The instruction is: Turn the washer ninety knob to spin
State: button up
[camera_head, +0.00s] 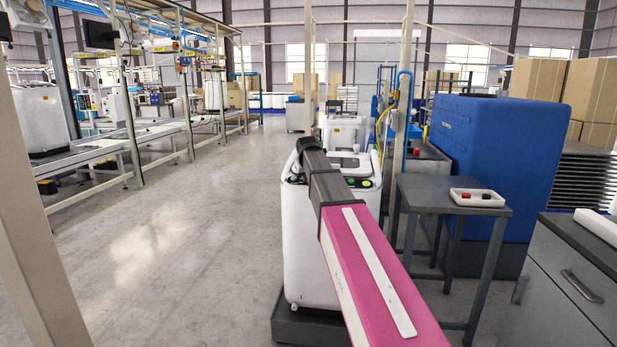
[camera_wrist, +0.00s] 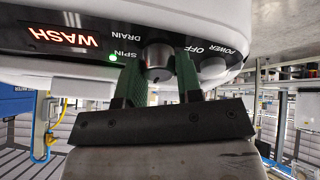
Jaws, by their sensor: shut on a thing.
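The white washer (camera_head: 307,245) stands on a dark base straight ahead, partly hidden by my arm. Its dark control panel (camera_wrist: 90,38) fills the top of the wrist view, upside down. The round dark knob (camera_wrist: 157,55) sits between the SPIN, DRAIN and OFF labels. My gripper (camera_wrist: 158,70) is shut on the knob, one green finger on each side. A green light (camera_wrist: 113,58) glows beside SPIN. The display (camera_wrist: 62,36) reads WASH in red. A power button (camera_wrist: 214,68) is right of the gripper. My arm hides the gripper in the head view.
A grey table (camera_head: 435,195) with a small button box (camera_head: 477,197) stands right of the washer. A blue cabinet (camera_head: 490,150) is behind it, and a drawer unit (camera_head: 560,285) is at the lower right. The floor (camera_head: 200,250) to the left is clear.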

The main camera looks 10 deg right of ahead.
jog(key=m, duration=0.3)
jog(key=m+h, duration=0.1)
jog(key=m, duration=0.1)
jog(key=shift+w+r+m+h, duration=0.1)
jog(key=shift+m+h, duration=0.2)
jog(key=shift+m, duration=0.1)
jog(key=m, duration=0.3)
jog(key=m+g+h, duration=0.1)
jog(key=m, duration=0.2)
jog(key=shift+g, duration=0.3)
jog(key=o, duration=0.9)
jog(key=v, duration=1)
jog(key=shift+s+a+r, duration=0.15)
jog(key=shift+s+r, duration=0.05)
jog(key=shift+r, duration=0.1)
jog(key=shift+f, duration=0.1)
